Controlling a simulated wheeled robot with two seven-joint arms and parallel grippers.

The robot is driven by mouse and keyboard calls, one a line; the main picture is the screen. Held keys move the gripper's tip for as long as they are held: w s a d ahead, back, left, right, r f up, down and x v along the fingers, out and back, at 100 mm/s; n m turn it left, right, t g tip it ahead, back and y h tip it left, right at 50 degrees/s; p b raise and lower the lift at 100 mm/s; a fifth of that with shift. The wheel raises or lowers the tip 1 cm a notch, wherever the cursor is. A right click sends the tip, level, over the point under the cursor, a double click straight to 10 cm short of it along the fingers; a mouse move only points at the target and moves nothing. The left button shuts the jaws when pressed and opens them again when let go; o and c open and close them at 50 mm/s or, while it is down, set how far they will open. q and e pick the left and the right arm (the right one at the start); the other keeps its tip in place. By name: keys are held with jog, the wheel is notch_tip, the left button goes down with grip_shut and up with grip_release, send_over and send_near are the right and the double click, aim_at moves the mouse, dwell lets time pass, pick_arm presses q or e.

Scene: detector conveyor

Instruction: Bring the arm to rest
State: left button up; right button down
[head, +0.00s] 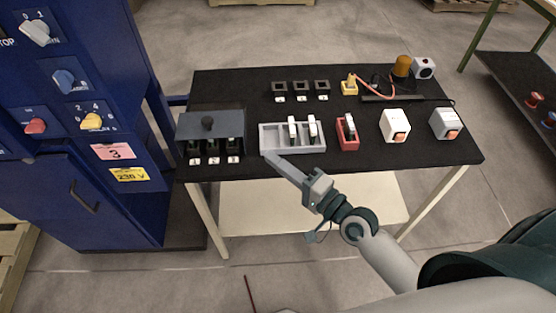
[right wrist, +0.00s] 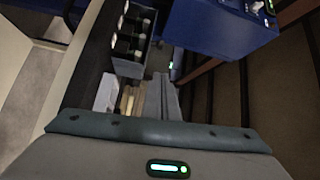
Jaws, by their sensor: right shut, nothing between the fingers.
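My right arm comes in from the lower right in the head view. Its gripper (head: 268,158) is shut and empty, with the fingertips at the front left corner of the grey tray (head: 268,142). Whether they touch the tray cannot be told. In the right wrist view the gripper's long grey fingers (right wrist: 162,97) lie side by side, near a pale tray edge. The grey tray has slots, and white-topped pieces stand in its right part. My left gripper is not in view.
A black table (head: 375,163) holds a dark box with three slots (head: 211,124), a red holder (head: 347,134), a white switch box (head: 395,124), a grey switch box (head: 446,124) and an orange beacon (head: 402,66). A blue cabinet (head: 90,190) stands left.

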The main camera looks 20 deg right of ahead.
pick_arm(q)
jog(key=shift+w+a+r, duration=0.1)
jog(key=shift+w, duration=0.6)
